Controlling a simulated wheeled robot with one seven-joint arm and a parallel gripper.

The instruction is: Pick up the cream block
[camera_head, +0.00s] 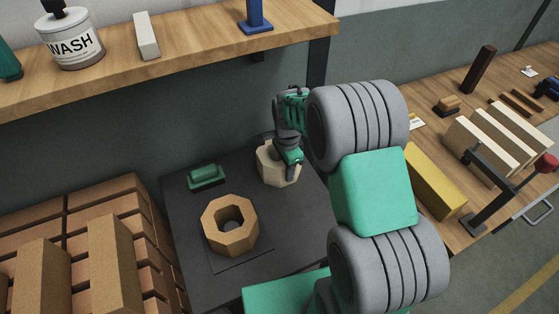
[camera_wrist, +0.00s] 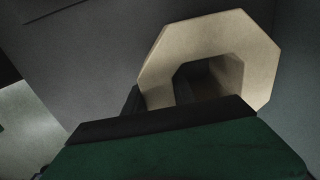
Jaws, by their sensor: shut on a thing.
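The cream block (camera_head: 270,171) is an octagonal ring with a hole through its middle. It is at the right part of the dark table (camera_head: 187,222). My gripper (camera_head: 288,160) is at its near right side and shut on its wall, covering part of it. In the wrist view the cream block (camera_wrist: 258,58) fills the upper right, with its hole open above the dark finger pad (camera_wrist: 165,122). I cannot tell whether the block rests on the surface or is lifted.
A tan octagonal ring (camera_head: 215,240) sits on the dark table to the front left. A green block (camera_head: 207,178) lies behind it. A brick stack (camera_head: 110,260) stands at left. A wooden shelf (camera_head: 190,45) hangs above. A workbench (camera_head: 450,190) with several blocks is at right.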

